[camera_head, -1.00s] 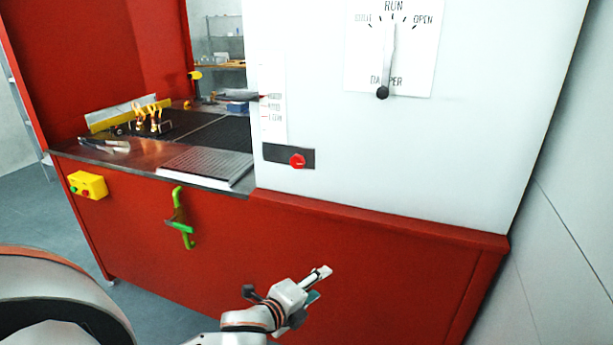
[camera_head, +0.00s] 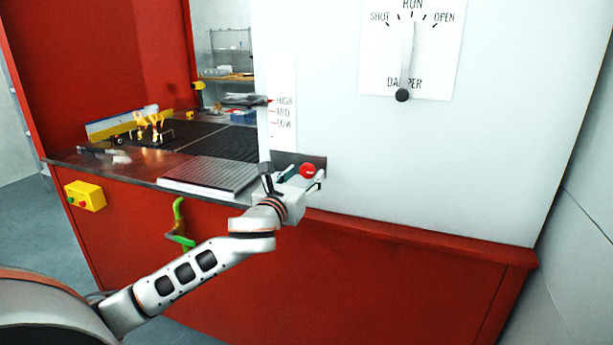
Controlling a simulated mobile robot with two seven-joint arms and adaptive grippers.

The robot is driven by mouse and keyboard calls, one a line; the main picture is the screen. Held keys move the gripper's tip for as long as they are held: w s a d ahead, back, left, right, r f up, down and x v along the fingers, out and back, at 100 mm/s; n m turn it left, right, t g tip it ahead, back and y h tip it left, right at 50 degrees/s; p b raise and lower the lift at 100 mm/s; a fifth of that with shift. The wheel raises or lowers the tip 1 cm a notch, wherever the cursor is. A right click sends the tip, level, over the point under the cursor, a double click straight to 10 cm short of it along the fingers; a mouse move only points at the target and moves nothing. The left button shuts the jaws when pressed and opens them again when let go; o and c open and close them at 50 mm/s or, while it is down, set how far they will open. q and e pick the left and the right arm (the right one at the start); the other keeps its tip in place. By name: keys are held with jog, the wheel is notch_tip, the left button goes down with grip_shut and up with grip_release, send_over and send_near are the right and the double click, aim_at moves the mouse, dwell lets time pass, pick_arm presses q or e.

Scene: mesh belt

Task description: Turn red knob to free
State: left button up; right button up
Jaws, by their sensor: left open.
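The red knob (camera_head: 308,170) sits on a dark plate (camera_head: 318,160) low on the white panel. Its round face is visible between the fingers. My left gripper (camera_head: 303,180) is open in front of the plate, with one finger to the left of the knob and one just below and to its right. I cannot tell whether the fingers touch the knob. The gripper and wrist hide the left part of the plate, and no marking for free can be read. My right gripper is not in view.
A damper dial (camera_head: 403,95) with a lever is above right. A HIGH/MED/LOW scale (camera_head: 283,115) is above the knob. The green handle (camera_head: 180,225) hangs on the red front near my arm. A yellow button box (camera_head: 85,195) is at left.

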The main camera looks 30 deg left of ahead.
pick_arm(q)
jog(key=shift+x, duration=0.85)
